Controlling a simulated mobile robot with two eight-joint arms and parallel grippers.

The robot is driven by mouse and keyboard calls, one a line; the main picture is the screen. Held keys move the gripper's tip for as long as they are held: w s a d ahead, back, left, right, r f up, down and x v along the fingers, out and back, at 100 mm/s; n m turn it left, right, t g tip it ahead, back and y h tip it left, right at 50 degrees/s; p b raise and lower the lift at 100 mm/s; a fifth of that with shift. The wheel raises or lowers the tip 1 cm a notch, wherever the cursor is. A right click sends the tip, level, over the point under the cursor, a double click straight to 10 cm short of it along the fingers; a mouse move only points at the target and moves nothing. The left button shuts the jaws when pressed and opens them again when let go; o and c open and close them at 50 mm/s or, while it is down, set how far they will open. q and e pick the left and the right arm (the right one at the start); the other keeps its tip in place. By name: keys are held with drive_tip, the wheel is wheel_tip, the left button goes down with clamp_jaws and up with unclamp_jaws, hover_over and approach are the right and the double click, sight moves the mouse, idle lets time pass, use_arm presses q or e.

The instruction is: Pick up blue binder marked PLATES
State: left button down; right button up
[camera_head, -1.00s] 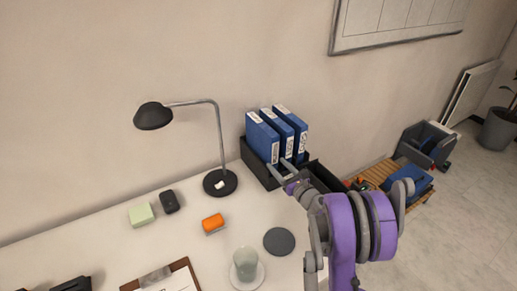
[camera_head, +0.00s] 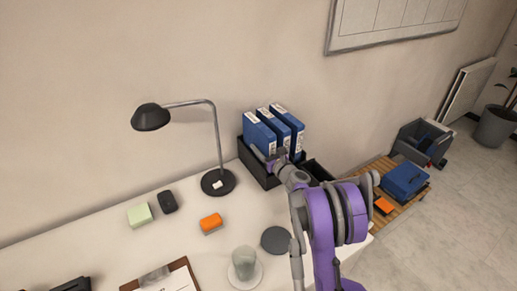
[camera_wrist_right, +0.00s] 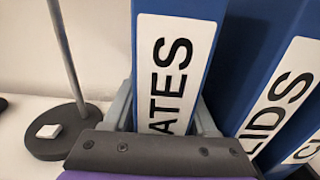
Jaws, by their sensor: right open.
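Three blue binders stand upright in a black holder (camera_head: 249,163) at the back of the desk. The leftmost is the PLATES binder (camera_head: 257,135); in the right wrist view its white label (camera_wrist_right: 172,75) shows the letters "ATES". My right gripper (camera_head: 270,156) is at the front of this binder. In the right wrist view the open fingers (camera_wrist_right: 165,110) sit on either side of the lower part of the binder's spine; I cannot tell whether they touch it. The middle binder (camera_wrist_right: 268,60) is close beside the right finger. My left gripper is not in view.
A black desk lamp (camera_head: 218,182) stands just left of the holder; its base also shows in the right wrist view (camera_wrist_right: 68,130). A cup (camera_head: 244,262), a dark round coaster (camera_head: 277,240) and an orange block (camera_head: 210,222) lie in front. The wall is close behind.

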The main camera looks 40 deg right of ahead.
clamp_jaws()
drive_tip(key=shift+r, duration=0.1)
idle(0.4)
